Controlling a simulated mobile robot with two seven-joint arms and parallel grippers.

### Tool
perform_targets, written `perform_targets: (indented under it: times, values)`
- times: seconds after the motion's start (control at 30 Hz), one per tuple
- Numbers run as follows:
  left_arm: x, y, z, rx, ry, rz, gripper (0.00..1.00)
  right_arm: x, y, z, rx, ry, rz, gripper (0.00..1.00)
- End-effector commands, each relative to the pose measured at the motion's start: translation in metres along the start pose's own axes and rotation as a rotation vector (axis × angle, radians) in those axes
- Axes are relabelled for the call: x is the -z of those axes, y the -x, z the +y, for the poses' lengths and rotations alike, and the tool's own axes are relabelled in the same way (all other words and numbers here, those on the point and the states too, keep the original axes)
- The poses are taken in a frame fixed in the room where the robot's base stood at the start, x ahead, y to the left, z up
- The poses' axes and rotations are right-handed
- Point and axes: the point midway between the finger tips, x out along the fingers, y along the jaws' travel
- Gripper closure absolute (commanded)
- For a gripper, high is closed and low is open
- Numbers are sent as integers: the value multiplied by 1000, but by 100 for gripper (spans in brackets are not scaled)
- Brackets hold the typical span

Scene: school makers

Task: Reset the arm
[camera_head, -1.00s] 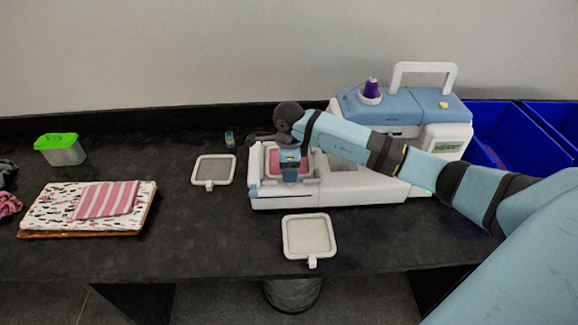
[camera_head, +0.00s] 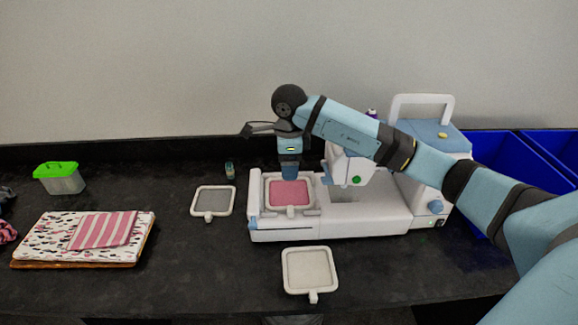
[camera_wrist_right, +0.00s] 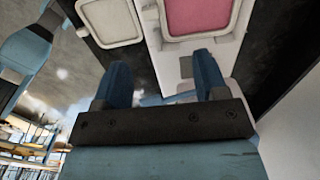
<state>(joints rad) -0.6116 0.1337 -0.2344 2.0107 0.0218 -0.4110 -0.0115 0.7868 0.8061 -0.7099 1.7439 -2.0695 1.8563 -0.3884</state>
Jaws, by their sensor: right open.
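My right arm reaches in from the right over the sewing machine. My right gripper (camera_head: 290,172) points down just above the pink fabric (camera_head: 289,193) framed on the white machine bed (camera_head: 350,222). In the wrist view its two blue fingers stand apart with nothing between them (camera_wrist_right: 162,80), and the pink fabric (camera_wrist_right: 198,15) lies past them. My left gripper is not in view. The forearm hides part of the machine's upper body and the purple thread spool.
White hoop frames lie left (camera_head: 212,202) and in front (camera_head: 309,270) of the machine. A green-lidded box (camera_head: 60,178) and folded fabrics (camera_head: 85,238) are on the left. Blue bins (camera_head: 510,150) stand behind right. The dark tabletop between the fabrics and hoops is clear.

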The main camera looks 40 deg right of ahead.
Motion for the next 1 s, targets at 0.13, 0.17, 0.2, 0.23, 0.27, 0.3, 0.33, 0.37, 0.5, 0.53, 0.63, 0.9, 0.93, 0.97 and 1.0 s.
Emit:
perform_targets:
  times: [0.13,0.17,0.2,0.23,0.27,0.3,0.33,0.37,0.5,0.53,0.63,0.9,0.93,0.97,1.0]
  values:
    - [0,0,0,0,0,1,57,0,0,0,0,0,0,34]
    - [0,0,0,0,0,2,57,0,0,0,0,0,0,34]
    - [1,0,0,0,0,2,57,0,0,0,0,0,0,34]
    - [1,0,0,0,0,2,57,0,0,0,0,0,0,34]
    - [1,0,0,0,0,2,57,0,0,0,0,0,0,34]
    - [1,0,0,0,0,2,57,0,-1,0,-2,0,-2,34]
    - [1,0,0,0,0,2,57,-2,-2,2,-6,2,-7,34]
    - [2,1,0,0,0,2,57,-4,-4,4,-15,4,-18,34]
    - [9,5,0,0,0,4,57,-34,-23,39,-133,24,-162,34]
    - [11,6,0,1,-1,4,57,-45,-29,52,-180,27,-217,34]
    - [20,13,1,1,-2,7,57,-86,-42,111,-392,-5,-454,34]
    - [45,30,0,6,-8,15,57,-157,-5,225,-1104,-511,-1096,34]
    - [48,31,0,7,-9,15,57,-158,0,228,-1180,-603,-1149,34]
    - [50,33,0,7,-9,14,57,-158,3,230,-1253,-702,-1195,34]
    - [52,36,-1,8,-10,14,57,-156,6,230,-1347,-843,-1251,34]
